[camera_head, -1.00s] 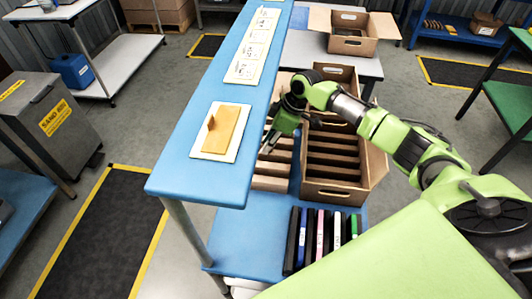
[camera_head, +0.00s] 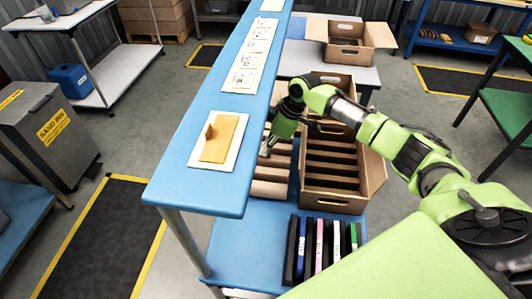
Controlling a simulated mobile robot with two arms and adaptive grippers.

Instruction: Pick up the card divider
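A tan-orange card piece (camera_head: 222,138) with a small raised flap at its left lies on a white sheet (camera_head: 193,158) on the blue upper shelf. I cannot tell if it is the card divider. Brown upright cards also stand in rows in the open carton (camera_head: 333,204) below the shelf on the right. My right gripper (camera_head: 265,151) points down just right of the shelf edge, over the left row of brown cards (camera_head: 270,173). Its fingers are small and dark, partly against the cards, so their opening and any held thing are unclear. My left gripper is not in view.
The long blue shelf (camera_head: 208,194) stands close left of my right gripper. Several upright binders (camera_head: 318,247) stand on the lower blue surface (camera_head: 235,253). Another open carton (camera_head: 350,40) sits on a table behind. The near end of the shelf is bare.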

